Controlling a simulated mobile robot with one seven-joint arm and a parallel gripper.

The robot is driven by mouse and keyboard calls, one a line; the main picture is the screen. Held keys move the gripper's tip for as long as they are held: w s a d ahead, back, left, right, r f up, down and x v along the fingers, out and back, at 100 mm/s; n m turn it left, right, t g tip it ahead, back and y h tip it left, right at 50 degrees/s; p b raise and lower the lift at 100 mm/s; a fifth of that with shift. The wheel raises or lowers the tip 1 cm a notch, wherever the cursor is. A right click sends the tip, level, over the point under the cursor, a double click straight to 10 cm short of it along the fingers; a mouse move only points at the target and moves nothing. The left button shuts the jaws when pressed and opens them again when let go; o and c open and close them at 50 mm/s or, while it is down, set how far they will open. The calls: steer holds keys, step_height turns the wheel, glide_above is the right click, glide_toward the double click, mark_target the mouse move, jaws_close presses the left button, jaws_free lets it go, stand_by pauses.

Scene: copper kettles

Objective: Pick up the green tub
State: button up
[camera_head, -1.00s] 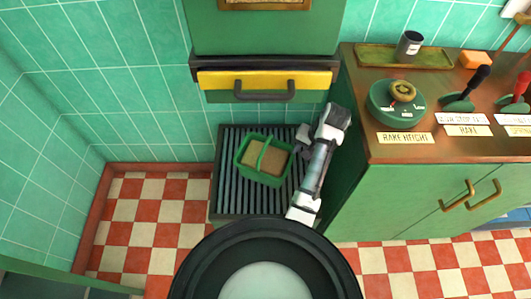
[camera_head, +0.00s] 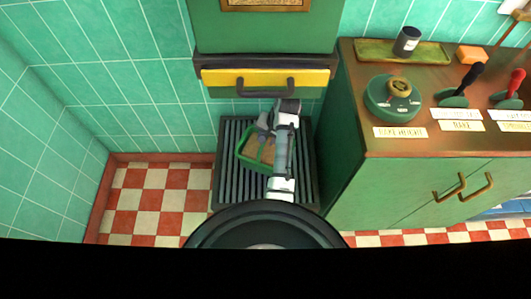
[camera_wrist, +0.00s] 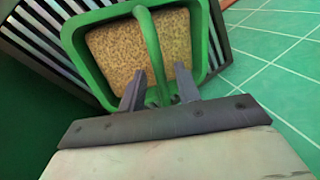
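The green tub (camera_head: 242,149) stands on the dark slatted grate, partly hidden by my arm in the head view. It holds a brown grainy fill and has a green handle arching over its middle. In the wrist view the tub (camera_wrist: 214,32) fills the upper middle. My gripper (camera_wrist: 160,70) is open, with one finger on each side of the handle (camera_wrist: 148,38). A clear gap shows between the handle and each finger. In the head view my gripper (camera_head: 264,128) is over the tub's upper right part.
The slatted grate (camera_head: 226,188) lies below a yellow drawer front (camera_head: 221,79) with a dark handle. A green cabinet (camera_head: 390,185) with a brown top stands close on the right. Checkered floor (camera_head: 150,200) is free on the left.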

steer(key=shift+x, duration=0.95)
steer(key=shift+c, duration=0.3)
jaws_close()
steer(key=shift+w+r, duration=0.1)
stand_by(0.4)
